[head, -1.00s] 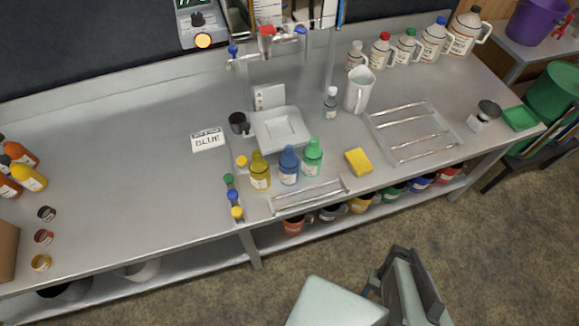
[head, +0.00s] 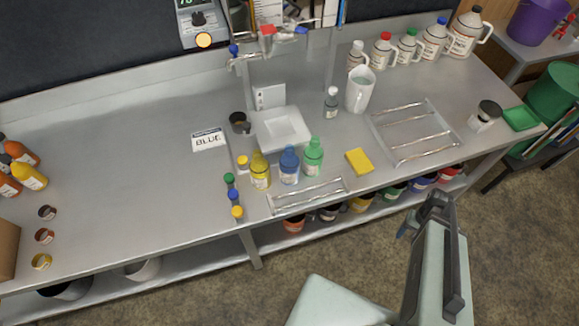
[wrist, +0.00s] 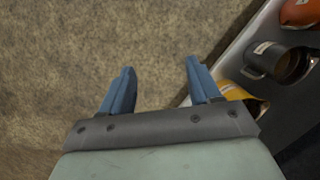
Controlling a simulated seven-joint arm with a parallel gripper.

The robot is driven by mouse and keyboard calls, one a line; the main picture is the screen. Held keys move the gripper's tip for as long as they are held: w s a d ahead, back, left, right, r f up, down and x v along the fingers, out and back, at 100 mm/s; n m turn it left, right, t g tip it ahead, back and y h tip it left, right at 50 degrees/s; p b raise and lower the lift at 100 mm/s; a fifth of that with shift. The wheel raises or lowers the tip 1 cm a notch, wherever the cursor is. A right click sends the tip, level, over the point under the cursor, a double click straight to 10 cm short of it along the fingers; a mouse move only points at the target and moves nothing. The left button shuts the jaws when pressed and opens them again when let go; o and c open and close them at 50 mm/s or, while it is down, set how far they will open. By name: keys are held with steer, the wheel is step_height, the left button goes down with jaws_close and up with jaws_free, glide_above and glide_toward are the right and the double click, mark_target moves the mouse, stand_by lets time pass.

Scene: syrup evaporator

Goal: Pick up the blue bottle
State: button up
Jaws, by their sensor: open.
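The blue bottle (head: 289,166) stands upright on the metal bench near its front edge, between a yellow bottle (head: 260,170) and a green bottle (head: 313,158). My gripper (head: 405,229) is in front of the bench, to the right of the blue bottle and well apart from it. In the wrist view my gripper (wrist: 158,85) shows two blue fingers spread wide with only floor between them. The blue bottle is not in the wrist view.
A wire rack (head: 307,196) lies in front of the bottles at the bench edge. A yellow sponge (head: 359,161) lies to their right. A white tray (head: 282,129) sits behind them, and a card reading BLUE (head: 208,140) stands left. Several mugs fill the shelf below.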

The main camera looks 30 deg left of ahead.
steer(key=w+d+r+t, duration=0.2)
steer(key=w+r, duration=0.8)
steer(key=r, duration=0.1)
steer(key=w+d+r+t, duration=0.2)
steer(key=w+r, duration=0.7)
steer(key=r, duration=0.2)
steer(key=a+r+n, duration=0.2)
steer(key=a+r, duration=0.1)
steer(key=a, duration=0.4)
steer(key=a+r+n, duration=0.2)
steer(key=a+r, duration=0.1)
steer(key=a, duration=0.4)
step_height(320, 180, up, 18)
steer(key=n+g, duration=0.1)
steer(key=n, duration=1)
glide_above(290, 150)
steer(key=shift+s+f, duration=0.15)
steer(key=shift+f, duration=6.6)
